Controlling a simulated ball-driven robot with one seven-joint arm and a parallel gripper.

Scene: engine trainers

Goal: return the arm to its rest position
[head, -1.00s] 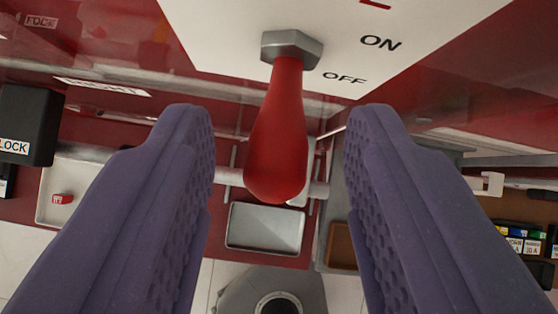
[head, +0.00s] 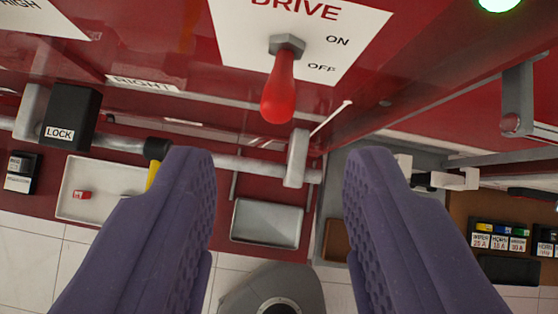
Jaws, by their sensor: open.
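My gripper (head: 280,200) shows from below as two purple padded fingers, spread wide apart with nothing between them. A red lever (head: 279,92) with a grey hex nut sits on the white DRIVE plate (head: 235,30), marked ON and OFF. The lever is beyond the fingertips, apart from them, and its handle points down in the picture.
A black LOCK block (head: 69,117) sits by a grey bar (head: 240,164) across the red panel. A white tray (head: 72,203) and a grey tray (head: 266,222) lie below. Labelled fuses (head: 497,240) are at right. A green light (head: 497,4) glows at top right.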

